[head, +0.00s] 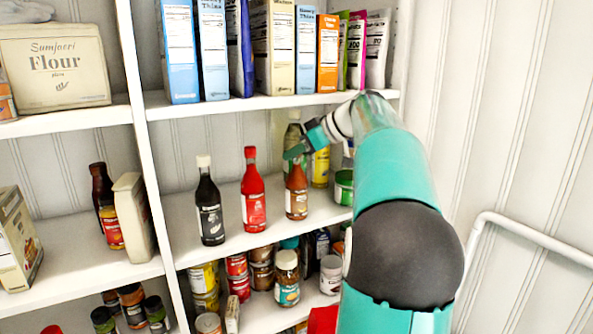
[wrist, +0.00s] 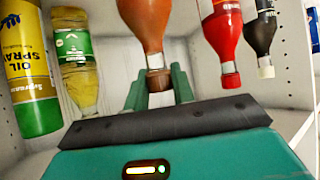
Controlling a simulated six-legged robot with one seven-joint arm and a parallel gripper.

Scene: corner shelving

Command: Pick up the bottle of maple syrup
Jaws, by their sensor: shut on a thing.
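An amber-brown bottle (head: 297,203), which I take for the maple syrup, is upright on the middle shelf, or very close above it. Its label is too small to read. My gripper (head: 296,154) comes in from the right and is at the top of this bottle. In the wrist view, the same bottle (wrist: 146,25) appears upside down, with its neck between the two teal fingers of my gripper (wrist: 158,88). The fingers are shut on the neck. The bottle's base is outside the wrist view.
A red bottle (head: 253,190) and a black bottle (head: 209,205) stand to the left. A green-labelled bottle (wrist: 76,60) and an oil spray can (wrist: 28,70) are close behind. Boxes stand on the shelf above (head: 270,101), near my arm. A white wall is at right.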

